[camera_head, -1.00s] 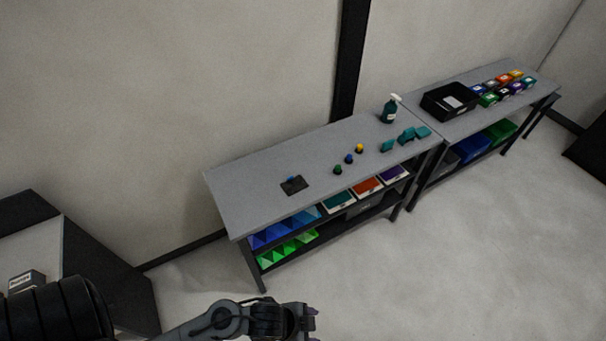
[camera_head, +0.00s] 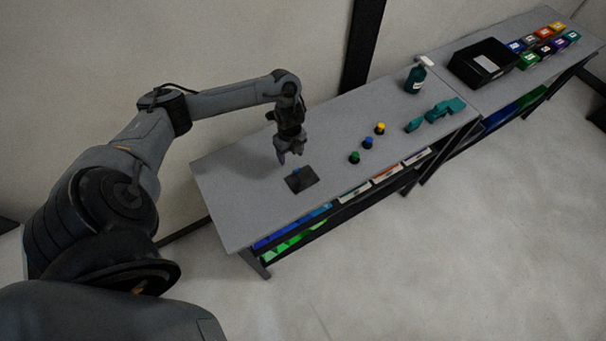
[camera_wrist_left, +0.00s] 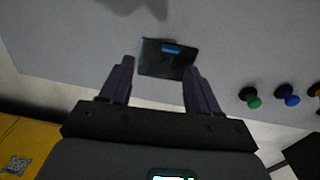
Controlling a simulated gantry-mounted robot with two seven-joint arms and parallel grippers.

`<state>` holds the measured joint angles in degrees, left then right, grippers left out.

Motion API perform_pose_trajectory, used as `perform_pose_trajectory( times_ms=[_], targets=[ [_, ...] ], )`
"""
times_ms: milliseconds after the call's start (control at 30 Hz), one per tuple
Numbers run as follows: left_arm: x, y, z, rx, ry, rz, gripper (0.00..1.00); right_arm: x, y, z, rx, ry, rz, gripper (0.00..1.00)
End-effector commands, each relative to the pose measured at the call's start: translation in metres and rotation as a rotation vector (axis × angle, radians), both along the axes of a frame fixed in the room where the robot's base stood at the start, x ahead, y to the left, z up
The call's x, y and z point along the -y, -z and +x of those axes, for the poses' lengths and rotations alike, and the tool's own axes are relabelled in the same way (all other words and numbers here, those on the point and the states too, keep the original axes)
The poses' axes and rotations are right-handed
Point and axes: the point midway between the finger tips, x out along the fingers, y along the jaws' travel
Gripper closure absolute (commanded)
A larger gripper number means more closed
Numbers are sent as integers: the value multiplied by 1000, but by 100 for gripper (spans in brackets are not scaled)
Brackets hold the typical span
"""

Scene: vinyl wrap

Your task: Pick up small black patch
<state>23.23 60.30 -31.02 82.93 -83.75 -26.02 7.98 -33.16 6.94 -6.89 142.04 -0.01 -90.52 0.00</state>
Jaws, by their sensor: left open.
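The small black patch (camera_head: 302,179) lies flat on the grey table near its left end, with a small blue piece on its top edge. My left gripper (camera_head: 290,158) hangs above the table, just behind and to the left of the patch in the head view. In the left wrist view the patch (camera_wrist_left: 166,60) shows beyond and between the two spread fingers of my left gripper (camera_wrist_left: 156,72). The fingers are open and hold nothing. My right gripper is in neither view.
Green (camera_head: 355,157), blue (camera_head: 367,142) and yellow (camera_head: 380,128) knobs stand to the right of the patch. Farther right are teal tools (camera_head: 444,109), a spray bottle (camera_head: 415,79), and a black bin (camera_head: 485,62) on a second table. The table (camera_head: 235,190) left of the patch is clear.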

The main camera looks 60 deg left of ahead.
Motion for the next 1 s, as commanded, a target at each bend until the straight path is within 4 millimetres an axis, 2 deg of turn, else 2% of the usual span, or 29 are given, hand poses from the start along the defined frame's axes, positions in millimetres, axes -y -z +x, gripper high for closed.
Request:
perform_pose_trajectory(
  times_ms=[133,400,667,1000],
  targets=[
    [0,6,13,29,0,1,38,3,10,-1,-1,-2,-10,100],
    [1,40,14,31,-1,-1,38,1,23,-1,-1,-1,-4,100],
    [2,51,14,30,-1,0,38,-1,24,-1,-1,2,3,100],
    [9,91,17,31,-1,0,38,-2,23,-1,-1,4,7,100]
  ],
)
